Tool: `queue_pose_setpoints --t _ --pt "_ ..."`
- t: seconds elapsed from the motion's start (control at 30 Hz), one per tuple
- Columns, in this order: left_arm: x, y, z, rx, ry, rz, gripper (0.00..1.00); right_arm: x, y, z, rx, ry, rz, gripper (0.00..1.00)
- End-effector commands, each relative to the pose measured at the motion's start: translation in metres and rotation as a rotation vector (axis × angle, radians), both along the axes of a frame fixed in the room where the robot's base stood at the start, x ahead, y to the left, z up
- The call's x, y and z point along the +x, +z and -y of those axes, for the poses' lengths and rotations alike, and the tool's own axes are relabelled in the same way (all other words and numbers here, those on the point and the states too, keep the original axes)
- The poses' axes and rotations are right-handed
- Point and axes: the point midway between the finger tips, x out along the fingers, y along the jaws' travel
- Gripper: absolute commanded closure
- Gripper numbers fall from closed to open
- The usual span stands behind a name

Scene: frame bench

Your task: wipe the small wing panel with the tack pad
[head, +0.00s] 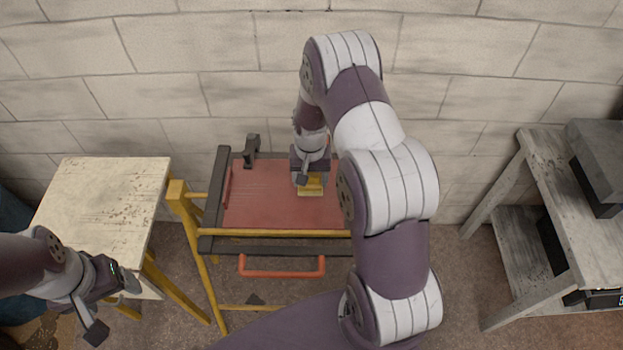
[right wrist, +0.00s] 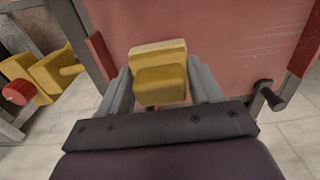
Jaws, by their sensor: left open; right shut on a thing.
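The small wing panel (head: 262,200) is a flat red sheet held in a dark frame on a yellow stand in the head view. It also fills the upper part of the right wrist view (right wrist: 220,35). The tack pad (right wrist: 160,72) is a yellow block between the fingers of my right gripper (right wrist: 163,88), which is shut on it. In the head view the pad (head: 311,189) is over the right part of the panel; whether it touches cannot be told. My left gripper (head: 118,306) is open and empty, low at the left. My right arm hides the panel's right end.
A worn pale table (head: 100,205) stands left of the stand. A grey bench (head: 575,215) with dark boxes stands at the right. An orange handle (head: 282,273) sticks out below the frame's front bar (head: 285,233). A dark clamp (head: 251,150) rises at the back left. A block wall is behind.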

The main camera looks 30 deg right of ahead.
Motion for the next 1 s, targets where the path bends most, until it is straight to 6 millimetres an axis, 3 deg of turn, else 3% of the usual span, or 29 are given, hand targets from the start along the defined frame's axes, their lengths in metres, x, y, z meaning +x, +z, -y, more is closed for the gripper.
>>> queue_pose_setpoints --t 0.4,1.0 --pt "0.000 0.031 0.000 0.000 0.000 0.000 0.25 0.004 0.039 0.001 0.000 0.004 0.001 0.60" --pt "0.000 0.031 0.000 0.000 0.000 0.000 0.25 0.004 0.041 0.000 0.000 0.005 0.001 0.60"
